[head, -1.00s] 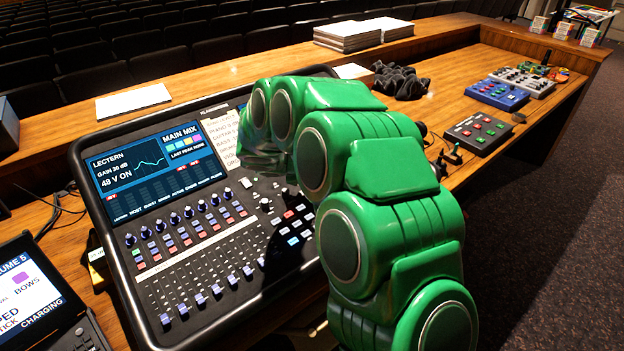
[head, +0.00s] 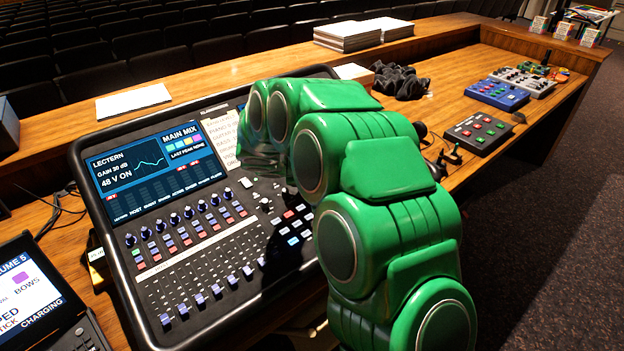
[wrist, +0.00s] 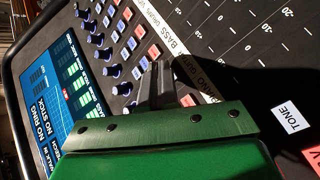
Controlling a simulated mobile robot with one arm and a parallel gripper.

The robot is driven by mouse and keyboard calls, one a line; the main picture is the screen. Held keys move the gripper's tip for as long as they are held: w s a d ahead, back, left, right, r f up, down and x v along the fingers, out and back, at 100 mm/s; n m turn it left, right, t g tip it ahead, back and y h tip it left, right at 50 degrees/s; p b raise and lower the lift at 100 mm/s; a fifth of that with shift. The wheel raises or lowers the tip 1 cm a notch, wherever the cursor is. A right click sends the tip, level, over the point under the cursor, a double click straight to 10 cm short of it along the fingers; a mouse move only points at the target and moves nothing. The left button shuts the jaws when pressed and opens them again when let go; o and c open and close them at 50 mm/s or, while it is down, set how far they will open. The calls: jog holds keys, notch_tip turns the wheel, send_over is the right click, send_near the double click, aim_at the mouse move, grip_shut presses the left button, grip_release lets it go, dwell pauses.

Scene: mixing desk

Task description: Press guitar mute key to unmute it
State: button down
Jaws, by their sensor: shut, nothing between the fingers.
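The mixing desk (head: 92,215) stands on the wooden counter, its right part behind my green arm. I cannot tell which key is the guitar mute or whether the fingertips touch one.
The desk's screen (head: 155,175) shows "MAIN MIX". Fader caps (head: 200,299) line the desk's lower part. A tablet (head: 35,300) stands at lower left.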

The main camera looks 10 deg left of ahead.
jog(key=shift+r, duration=0.1)
jog(key=shift+s+r, duration=0.1)
jog(key=shift+r, duration=0.45)
jog(key=shift+s+d+r, duration=0.1)
jog(key=shift+d+r, duration=0.05)
jog(key=shift+r, duration=1.1)
jog(key=shift+s+d+r, duration=0.1)
jog(key=shift+r, duration=1.1)
